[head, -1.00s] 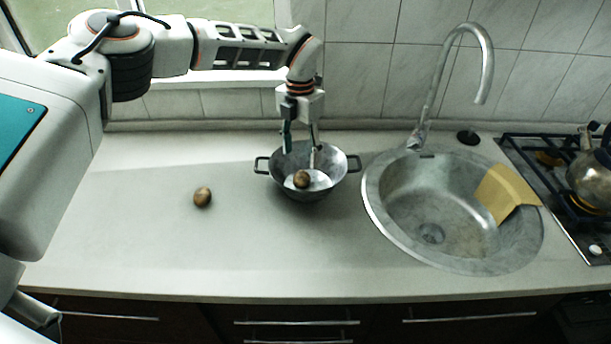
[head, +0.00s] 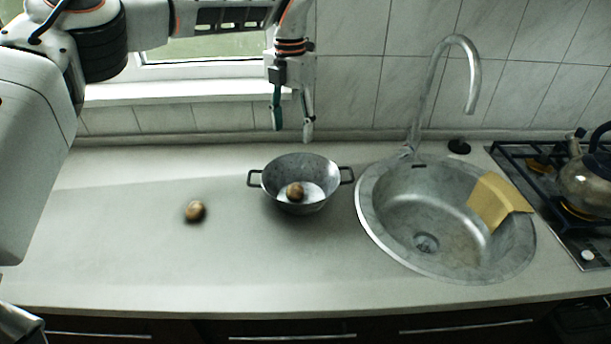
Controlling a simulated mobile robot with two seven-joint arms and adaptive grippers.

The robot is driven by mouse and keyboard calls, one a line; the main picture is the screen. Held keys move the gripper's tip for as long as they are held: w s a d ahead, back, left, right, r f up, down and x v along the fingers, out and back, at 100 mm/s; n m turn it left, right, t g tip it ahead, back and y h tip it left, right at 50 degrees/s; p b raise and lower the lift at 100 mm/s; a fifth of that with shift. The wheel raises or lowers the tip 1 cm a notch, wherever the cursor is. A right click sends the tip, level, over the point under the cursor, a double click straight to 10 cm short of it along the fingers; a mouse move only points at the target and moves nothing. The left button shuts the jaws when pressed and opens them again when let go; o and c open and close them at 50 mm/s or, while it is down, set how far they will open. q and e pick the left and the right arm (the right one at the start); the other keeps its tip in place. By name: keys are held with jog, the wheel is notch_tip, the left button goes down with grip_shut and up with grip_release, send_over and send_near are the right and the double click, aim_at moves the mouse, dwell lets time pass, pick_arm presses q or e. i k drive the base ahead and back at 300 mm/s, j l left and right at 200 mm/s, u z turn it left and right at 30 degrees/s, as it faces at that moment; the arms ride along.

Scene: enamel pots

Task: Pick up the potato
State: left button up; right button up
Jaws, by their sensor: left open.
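One brown potato (head: 195,211) lies on the bare worktop, left of the pot. A second potato (head: 295,192) lies inside the grey two-handled pot (head: 331,185), near its bottom. My left gripper (head: 291,133) is open and empty, pointing down above and behind the pot, near the back wall. It is apart from the pot and from both potatoes.
The worktop (head: 110,240) is clear around the loose potato. A round metal sink (head: 365,222) with a tall tap (head: 472,85) and a yellow cloth (head: 497,200) is to the right. A kettle (head: 583,185) stands on the hob at far right.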

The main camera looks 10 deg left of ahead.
aim_at(195, 211)
jog(key=k, duration=1)
